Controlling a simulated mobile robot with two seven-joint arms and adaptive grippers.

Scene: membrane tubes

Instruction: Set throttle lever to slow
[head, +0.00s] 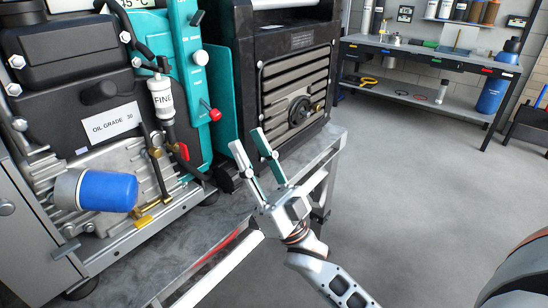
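A teal panel (182,72) stands upright on the engine unit at the left of the head view. A short lever with a red knob (214,115) sticks out from its lower part, pointing right and down. A white round knob (200,58) and a black stubby handle (197,19) sit higher on it. No label shows which of these is the throttle lever. My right gripper (249,140) is open and empty, its two fingers pointing up, below and right of the red knob and apart from it. My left gripper is not in view.
A black ribbed housing (295,75) stands close behind my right gripper. A blue filter (108,190), a white cylinder marked FINE (161,95) and hoses fill the left. A metal frame rail (215,262) runs below. The floor (430,180) at right is clear.

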